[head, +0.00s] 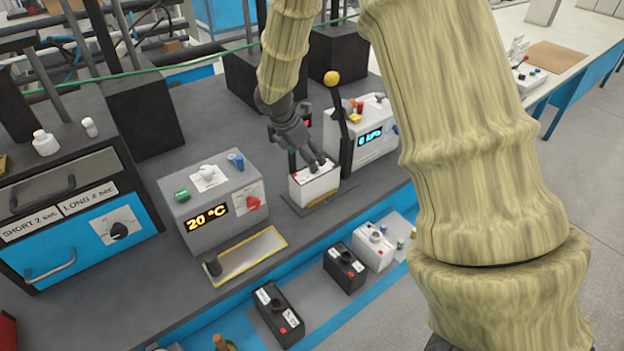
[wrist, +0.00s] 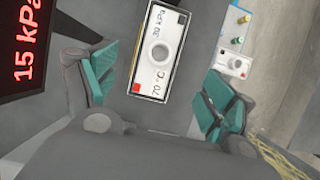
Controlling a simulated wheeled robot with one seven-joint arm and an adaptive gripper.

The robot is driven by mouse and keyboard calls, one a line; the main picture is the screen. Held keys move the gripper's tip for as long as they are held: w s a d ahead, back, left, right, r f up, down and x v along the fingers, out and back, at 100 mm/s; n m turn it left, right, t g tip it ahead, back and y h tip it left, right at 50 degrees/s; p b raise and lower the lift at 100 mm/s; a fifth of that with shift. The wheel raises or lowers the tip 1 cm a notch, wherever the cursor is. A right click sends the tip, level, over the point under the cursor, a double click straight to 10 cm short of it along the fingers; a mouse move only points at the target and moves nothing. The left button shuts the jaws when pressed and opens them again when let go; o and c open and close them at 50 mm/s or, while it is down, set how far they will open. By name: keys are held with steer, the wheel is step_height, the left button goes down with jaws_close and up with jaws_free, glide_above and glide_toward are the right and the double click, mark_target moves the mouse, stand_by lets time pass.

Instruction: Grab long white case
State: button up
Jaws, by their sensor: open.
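A long white case (head: 314,187) stands on a dark pad on the grey bench, in front of the pressure unit. In the wrist view its top (wrist: 151,70) shows a round grey cap, a red square, a dark square and the labels 70 °C and 30 kPa. My gripper (head: 306,162) is right above it, pointing down. In the wrist view my gripper (wrist: 160,88) is open, with teal pads left and right of the case. Neither pad visibly touches it. The gripper hides part of the case top in the head view.
Another white case (head: 373,247) and two black cases (head: 345,267) (head: 278,313) stand on the lower front shelf. A black lever with a yellow ball (head: 331,78) rises close beside my gripper. A grey 20 °C unit (head: 213,200) stands to the left.

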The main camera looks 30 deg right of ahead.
mark_target(315, 182)
steer(key=x, duration=0.3)
steer(key=shift+w+f+p, duration=0.15)
steer(key=shift+f+p, duration=0.1)
steer(key=shift+p, duration=0.05)
steer(key=shift+s+d+f, duration=0.2)
steer(key=shift+d+f, duration=0.05)
steer(key=shift+f, duration=0.05)
steer(key=p+x, duration=0.2)
steer(key=x, duration=0.1)
steer(key=shift+w+d+f, duration=0.15)
steer(key=shift+w+f, duration=0.05)
steer(key=shift+w, duration=0.05)
steer(key=shift+d+f, duration=0.15)
steer(key=shift+f, duration=0.45)
steer(key=shift+f, duration=0.25)
steer(key=shift+p, duration=0.3)
steer(key=c, duration=1.3)
steer(key=shift+c, duration=0.2)
steer(key=shift+r, duration=0.2)
